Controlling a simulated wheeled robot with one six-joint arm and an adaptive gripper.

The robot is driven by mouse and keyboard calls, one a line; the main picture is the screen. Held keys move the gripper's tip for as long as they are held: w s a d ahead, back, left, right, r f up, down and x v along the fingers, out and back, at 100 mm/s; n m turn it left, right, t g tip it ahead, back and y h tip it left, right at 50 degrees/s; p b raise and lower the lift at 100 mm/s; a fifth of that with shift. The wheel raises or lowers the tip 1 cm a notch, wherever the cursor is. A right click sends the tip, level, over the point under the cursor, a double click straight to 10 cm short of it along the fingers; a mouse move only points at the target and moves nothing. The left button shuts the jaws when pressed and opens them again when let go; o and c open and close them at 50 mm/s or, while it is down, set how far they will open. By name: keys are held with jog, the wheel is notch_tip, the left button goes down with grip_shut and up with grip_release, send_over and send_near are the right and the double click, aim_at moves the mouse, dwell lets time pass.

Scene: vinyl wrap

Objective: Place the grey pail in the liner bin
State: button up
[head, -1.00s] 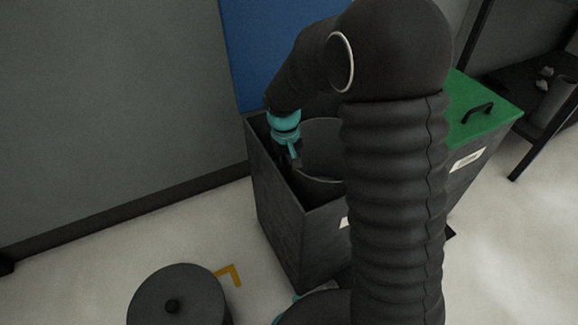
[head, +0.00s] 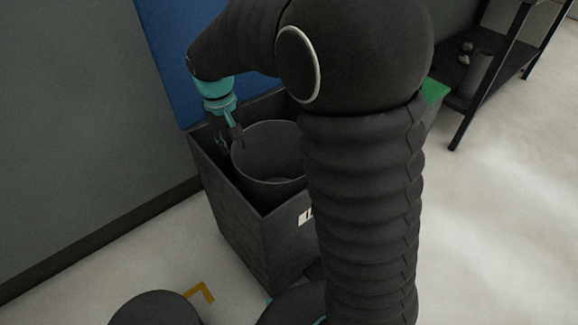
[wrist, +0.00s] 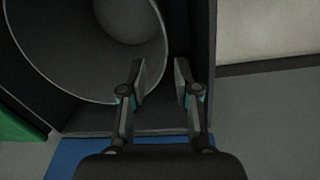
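The grey pail (head: 268,160) stands inside the dark liner bin (head: 285,245), its open mouth up and its rim near the bin's top edge. Its base is hidden in the bin. My gripper (head: 231,143) is at the pail's left rim, by the bin's back left corner. In the wrist view my gripper (wrist: 160,78) has its two fingers apart with a clear gap and nothing held between them. The pail (wrist: 75,50) lies left of the fingers there, its rim passing close to or behind the left finger; I cannot tell if they touch.
A blue panel (head: 165,50) stands behind the bin against the grey wall. A dark round lid (head: 155,310) and a yellow floor mark (head: 203,292) are in front. A green-topped bin (head: 436,90) and a black shelf (head: 490,70) stand right. Pale floor is clear at right.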

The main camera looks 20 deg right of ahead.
jog(key=s+d+r+m+t, duration=0.1)
jog(key=s+d+r+t, duration=0.2)
jog(key=s+d+r, duration=0.65)
jog(key=s+d+m+t, duration=0.1)
jog(key=s+d+t, duration=0.1)
jog(key=s, duration=1.2)
jog(key=shift+f+y, duration=0.35)
jog(key=shift+y, duration=0.05)
jog(key=shift+c, duration=0.2)
